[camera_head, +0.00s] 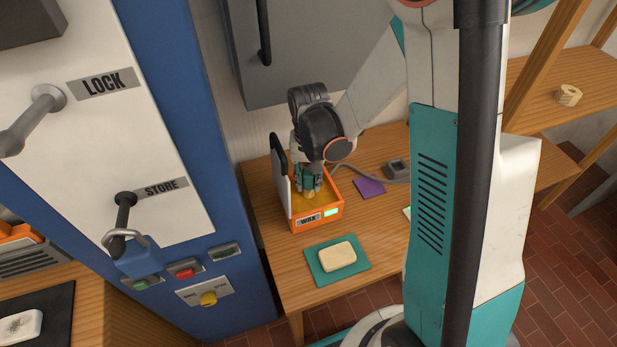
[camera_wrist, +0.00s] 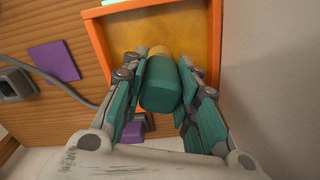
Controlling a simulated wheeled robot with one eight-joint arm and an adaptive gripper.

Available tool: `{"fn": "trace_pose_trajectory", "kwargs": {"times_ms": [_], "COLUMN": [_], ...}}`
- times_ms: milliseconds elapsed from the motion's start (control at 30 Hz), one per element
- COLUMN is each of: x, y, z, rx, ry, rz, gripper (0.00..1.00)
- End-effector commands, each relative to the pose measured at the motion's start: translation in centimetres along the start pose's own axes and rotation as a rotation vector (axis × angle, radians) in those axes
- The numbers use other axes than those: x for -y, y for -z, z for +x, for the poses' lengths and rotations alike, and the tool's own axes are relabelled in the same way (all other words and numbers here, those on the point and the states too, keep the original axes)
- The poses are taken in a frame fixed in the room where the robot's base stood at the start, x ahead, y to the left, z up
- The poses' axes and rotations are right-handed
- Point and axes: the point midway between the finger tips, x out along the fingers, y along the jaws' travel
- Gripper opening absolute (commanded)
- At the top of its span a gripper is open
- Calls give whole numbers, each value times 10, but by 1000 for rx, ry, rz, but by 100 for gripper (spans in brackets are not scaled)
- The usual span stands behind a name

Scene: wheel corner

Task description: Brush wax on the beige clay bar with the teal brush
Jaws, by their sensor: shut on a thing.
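The beige clay bar (camera_head: 338,256) lies on a teal mat (camera_head: 357,277) near the front of the wooden table. An orange wax box (camera_head: 333,220), labelled WAX and with its lid raised, stands behind it; amber wax (camera_wrist: 187,22) shows inside. My gripper (camera_head: 309,189) is over the open box, pointing down. In the wrist view my gripper (camera_wrist: 157,100) is shut on the teal brush (camera_wrist: 160,86), its tan end toward the wax. I cannot tell whether the brush tip touches the wax.
A purple sheet (camera_head: 369,187) and a small grey device (camera_head: 396,168) with a cable lie to the right of the box. A blue cabinet (camera_head: 205,190) with a padlocked STORE door stands at the left. A grey cabinet (camera_head: 310,60) hangs behind. Bare table lies around the mat.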

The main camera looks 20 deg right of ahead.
Motion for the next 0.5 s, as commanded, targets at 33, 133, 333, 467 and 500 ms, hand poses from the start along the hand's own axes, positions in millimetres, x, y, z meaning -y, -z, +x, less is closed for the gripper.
{"fn": "trace_pose_trajectory", "kwargs": {"times_ms": [33, 133, 333, 467, 500], "x": [0, 0, 0, 0, 0], "y": [0, 0, 0, 0, 0], "z": [-1, -5, -20, -29, -32], "rx": [0, 0, 0, 0, 0], "ry": [0, 0, 0, 0, 0], "rz": [0, 0, 0, 0, 0], "gripper": [4, 4, 4, 4, 4]}}
